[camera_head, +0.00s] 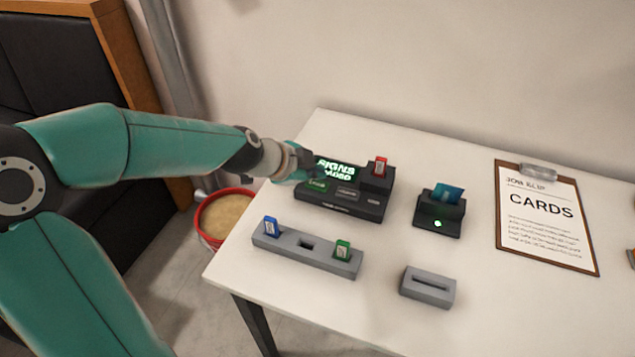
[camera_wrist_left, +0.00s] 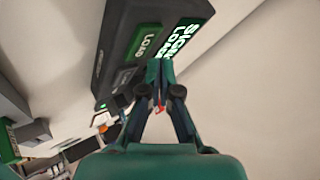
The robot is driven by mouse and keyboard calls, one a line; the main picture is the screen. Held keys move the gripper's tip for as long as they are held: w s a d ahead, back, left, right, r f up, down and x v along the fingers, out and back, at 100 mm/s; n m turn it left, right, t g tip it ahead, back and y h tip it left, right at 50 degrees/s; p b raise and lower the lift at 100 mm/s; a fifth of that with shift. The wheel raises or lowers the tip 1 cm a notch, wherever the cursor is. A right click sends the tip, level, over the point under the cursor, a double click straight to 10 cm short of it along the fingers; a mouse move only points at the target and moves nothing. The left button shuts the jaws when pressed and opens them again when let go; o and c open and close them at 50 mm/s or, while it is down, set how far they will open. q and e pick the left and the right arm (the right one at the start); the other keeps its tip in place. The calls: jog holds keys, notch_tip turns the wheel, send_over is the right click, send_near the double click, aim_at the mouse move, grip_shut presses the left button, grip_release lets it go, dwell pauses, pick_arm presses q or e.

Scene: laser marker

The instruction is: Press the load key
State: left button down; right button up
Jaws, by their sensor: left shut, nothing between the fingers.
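The dark console (camera_head: 340,205) stands at the back left of the white table. Its screen (camera_head: 335,170) shows green text reading "SIGNS LOADED". The green load key (camera_head: 317,184) is at the left of its key row; it also shows in the left wrist view, marked "LOAD" (camera_wrist_left: 146,43). My left gripper (camera_head: 300,168) is at the console's left end, close to the screen and load key. In the left wrist view its fingertips (camera_wrist_left: 160,75) are together and empty, beside the load key; whether they touch the console cannot be told. My right gripper is not in view.
A red cartridge (camera_head: 380,167) stands in the console's right part. A grey rack (camera_head: 305,252) holds blue (camera_head: 270,227) and green (camera_head: 342,249) cartridges. A black unit (camera_head: 438,216) with a blue card, a grey slotted block (camera_head: 428,288) and a "CARDS" clipboard (camera_head: 545,220) lie to the right.

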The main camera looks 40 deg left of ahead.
aim_at(315, 186)
pick_arm(q)
jog(key=shift+r+p, duration=1.7)
jog(key=shift+r, duration=0.7)
jog(key=shift+f, duration=0.1)
